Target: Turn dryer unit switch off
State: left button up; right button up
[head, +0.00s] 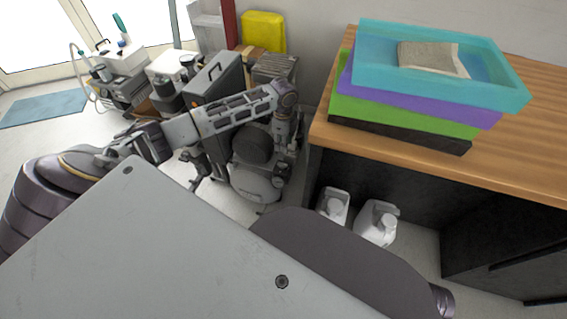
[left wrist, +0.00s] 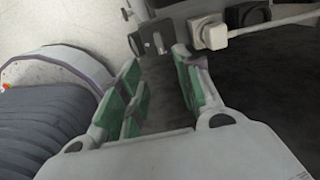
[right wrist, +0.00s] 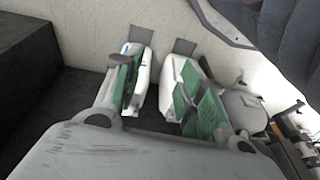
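My left arm reaches over the compressor equipment in the head view, with its gripper (head: 284,150) pointing down beside a round dark housing on a light grey tank (head: 256,184). In the left wrist view the left gripper (left wrist: 158,66) is open, its green-padded fingers apart and nothing held. A small grey fitting (left wrist: 152,38) lies just beyond the fingertips, and a white plug with a cable (left wrist: 214,36) is to its right. I cannot tell which part is the dryer switch. My right gripper (right wrist: 157,72) is open and empty, pointing toward white jugs.
Two white jugs (head: 378,223) stand on the floor under the wooden counter (head: 540,150). Stacked coloured trays (head: 410,100) sit on the counter. A grey case (head: 215,82), a yellow box (head: 263,32) and other equipment (head: 122,58) stand by the wall.

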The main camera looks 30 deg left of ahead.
pick_arm(q)
jog(key=b, duration=0.3)
send_over(283, 164)
notch_tip(283, 164, down, 9)
jog(key=shift+f, duration=0.1)
notch_tip(283, 164, down, 3)
jog(key=shift+r+b, duration=0.15)
jog(key=shift+b, duration=0.4)
jog(key=shift+f, duration=0.7)
pick_arm(e)
jog(key=shift+w+a+r+t+y, duration=0.25)
jog(key=shift+a+r+t, duration=0.15)
jog(key=shift+a, duration=0.1)
jog(key=shift+w+a+r+t+y, duration=0.1)
jog(key=shift+a+r+t+y, duration=0.15)
jog(key=shift+a+t, duration=0.2)
pick_arm(q)
grip_shut()
